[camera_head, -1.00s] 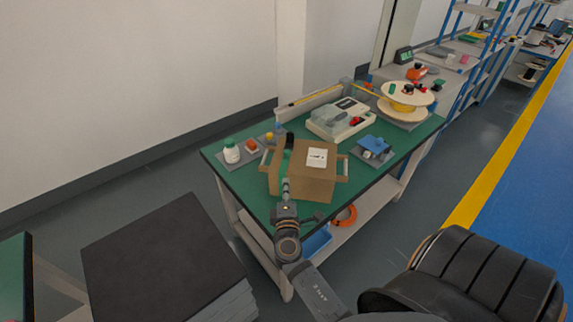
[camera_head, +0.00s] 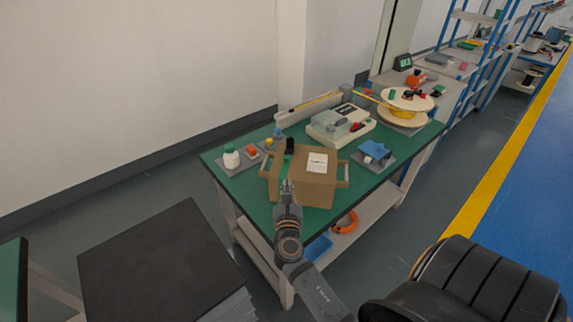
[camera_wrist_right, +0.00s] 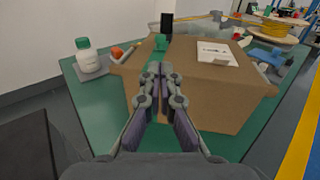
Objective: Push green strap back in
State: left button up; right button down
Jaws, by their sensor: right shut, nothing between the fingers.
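A brown cardboard box (camera_head: 310,188) stands on the green-topped table (camera_head: 240,197). In the right wrist view the box (camera_wrist_right: 212,95) fills the middle. A short green piece, which looks like the green strap (camera_wrist_right: 161,42), shows at the box's upper left edge, beyond my fingertips. How far it sticks out is hard to tell. My right gripper (camera_wrist_right: 160,70) is shut and empty, its tips close to the box's near upper edge. In the head view the right gripper (camera_head: 287,186) is in front of the box's left part. Contact with the strap cannot be told. My left gripper is out of view.
A white bottle (camera_head: 231,156) and an orange item (camera_head: 252,151) stand left of the box. A black upright object (camera_head: 290,146) is behind it. A clear-lidded device (camera_head: 340,124), a blue item (camera_head: 374,149) and a cable spool (camera_head: 407,99) lie farther right.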

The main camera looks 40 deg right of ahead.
aim_at(287, 160)
jog(key=p+x, duration=0.1)
jog(key=x, duration=0.9)
jog(key=shift+w+d, duration=0.15)
jog(key=shift+w, duration=0.1)
jog(key=shift+d, duration=0.1)
jog(key=shift+x, duration=0.95)
jog(key=shift+d, duration=0.15)
